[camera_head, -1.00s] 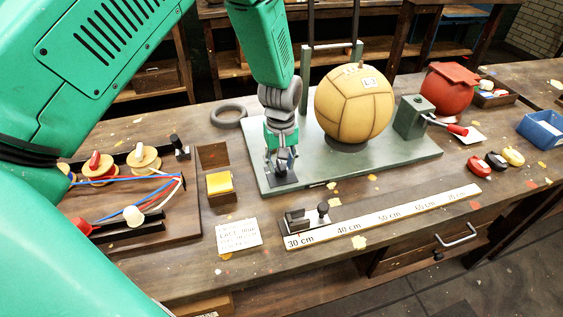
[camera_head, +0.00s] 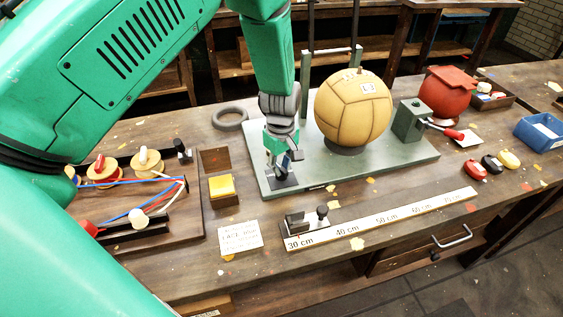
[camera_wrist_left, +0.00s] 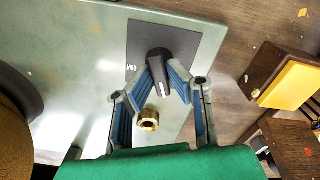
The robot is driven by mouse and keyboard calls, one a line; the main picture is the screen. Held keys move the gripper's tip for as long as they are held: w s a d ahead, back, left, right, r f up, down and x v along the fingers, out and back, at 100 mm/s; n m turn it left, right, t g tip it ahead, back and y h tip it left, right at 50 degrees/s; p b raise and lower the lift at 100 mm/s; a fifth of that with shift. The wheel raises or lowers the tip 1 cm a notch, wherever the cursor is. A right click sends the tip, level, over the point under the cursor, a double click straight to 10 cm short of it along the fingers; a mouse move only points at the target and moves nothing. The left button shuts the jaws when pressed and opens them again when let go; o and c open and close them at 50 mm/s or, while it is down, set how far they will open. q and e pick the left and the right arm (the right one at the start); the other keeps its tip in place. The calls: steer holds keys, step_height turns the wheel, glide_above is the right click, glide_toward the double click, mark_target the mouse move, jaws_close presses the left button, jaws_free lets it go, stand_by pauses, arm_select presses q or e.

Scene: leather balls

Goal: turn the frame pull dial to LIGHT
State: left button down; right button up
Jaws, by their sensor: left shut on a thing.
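The frame pull dial is a black knob with a white pointer line (camera_wrist_left: 161,67) on a dark square plate (camera_wrist_left: 133,42). In the head view the plate (camera_head: 283,186) lies at the front left of the green frame base (camera_head: 400,158). My left gripper (camera_head: 281,172) points down over it. In the wrist view the fingers of my left gripper (camera_wrist_left: 163,80) are closed on either side of the knob. A few letters show on the plate, too partial to read as LIGHT. My right gripper is not in view.
A tan leather ball (camera_head: 352,108) stands on the base, right of my gripper. A yellow block (camera_head: 221,186) is to the left, with a ruler (camera_head: 390,219) in front. A brass fitting (camera_wrist_left: 148,120) shows between my fingers.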

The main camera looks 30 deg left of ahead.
arm_select(q)
steer(key=n+p, duration=0.1)
steer(key=n, duration=0.2)
steer(key=shift+n, duration=0.4)
steer(key=shift+d+n+p, duration=0.1)
steer(key=shift+n+p, duration=0.7)
steer(key=shift+n, duration=1)
steer(key=c, duration=1.8)
jaws_free()
steer(key=shift+o, duration=1.2)
steer(key=shift+w, duration=0.1)
